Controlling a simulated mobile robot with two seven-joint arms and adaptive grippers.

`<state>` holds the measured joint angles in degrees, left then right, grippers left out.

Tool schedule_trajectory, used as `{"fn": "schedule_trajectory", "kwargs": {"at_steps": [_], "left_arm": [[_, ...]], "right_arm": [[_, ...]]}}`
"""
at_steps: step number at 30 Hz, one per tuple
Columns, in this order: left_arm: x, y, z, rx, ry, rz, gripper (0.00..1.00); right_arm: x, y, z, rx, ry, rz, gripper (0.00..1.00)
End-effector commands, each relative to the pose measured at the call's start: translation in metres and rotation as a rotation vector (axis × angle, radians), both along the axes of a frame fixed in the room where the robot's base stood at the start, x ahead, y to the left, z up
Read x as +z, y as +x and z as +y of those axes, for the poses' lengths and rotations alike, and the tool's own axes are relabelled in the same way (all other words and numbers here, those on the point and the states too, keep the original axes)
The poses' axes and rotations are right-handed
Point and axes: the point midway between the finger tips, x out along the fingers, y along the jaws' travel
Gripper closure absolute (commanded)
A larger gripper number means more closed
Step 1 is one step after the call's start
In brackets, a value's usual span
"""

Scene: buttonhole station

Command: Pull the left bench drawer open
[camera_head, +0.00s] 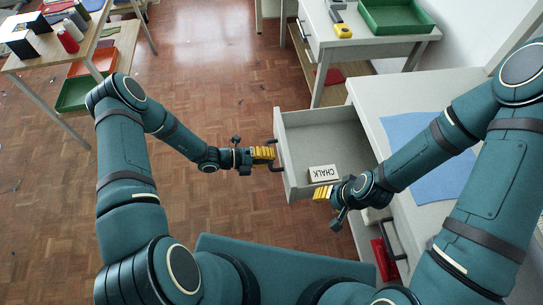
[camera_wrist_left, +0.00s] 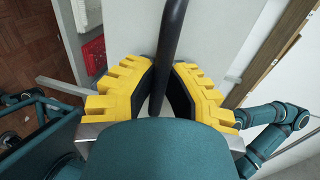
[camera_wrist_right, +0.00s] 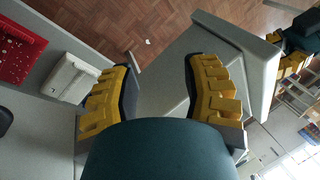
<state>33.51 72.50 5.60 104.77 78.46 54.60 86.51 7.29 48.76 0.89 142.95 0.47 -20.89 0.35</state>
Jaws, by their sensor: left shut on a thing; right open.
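The left bench drawer (camera_head: 300,122) stands pulled out from the grey bench, its open top showing a chalk box (camera_head: 324,174) inside near the front right corner. My left gripper (camera_head: 272,155) is shut on the drawer's dark bar handle (camera_head: 277,152); in the left wrist view the handle (camera_wrist_left: 170,45) runs between the yellow fingers (camera_wrist_left: 160,85). My right gripper (camera_head: 322,193) is open and empty beside the drawer's near side, close to the chalk box. In the right wrist view its yellow fingers (camera_wrist_right: 162,85) are spread apart over the drawer (camera_wrist_right: 240,50).
A blue mat (camera_head: 415,135) lies on the bench top. A lower drawer with a red item (camera_head: 383,258) is at the bench's near end. Another table with a green tray (camera_head: 397,14) stands behind. Parquet floor (camera_head: 215,75) left of the drawer is clear.

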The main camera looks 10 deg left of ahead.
Motion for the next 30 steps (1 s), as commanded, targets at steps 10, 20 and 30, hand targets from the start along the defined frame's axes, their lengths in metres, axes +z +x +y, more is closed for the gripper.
{"fn": "schedule_trajectory", "kwargs": {"at_steps": [10, 20, 30], "left_arm": [[0.0, 0.001, 0.0, 0.002, 0.0, -0.001, 0.57], [0.002, -0.002, 0.008, 0.002, 0.001, -0.001, 0.57], [0.015, -0.023, 0.067, 0.004, 0.004, -0.002, 0.57]], "right_arm": [[0.0, 0.0, 0.0, 0.0, 0.0, 0.0, 0.53], [0.0, 0.0, 0.0, 0.0, 0.0, 0.0, 0.53], [0.0, 0.0, 0.0, 0.0, 0.0, 0.0, 0.53]]}}
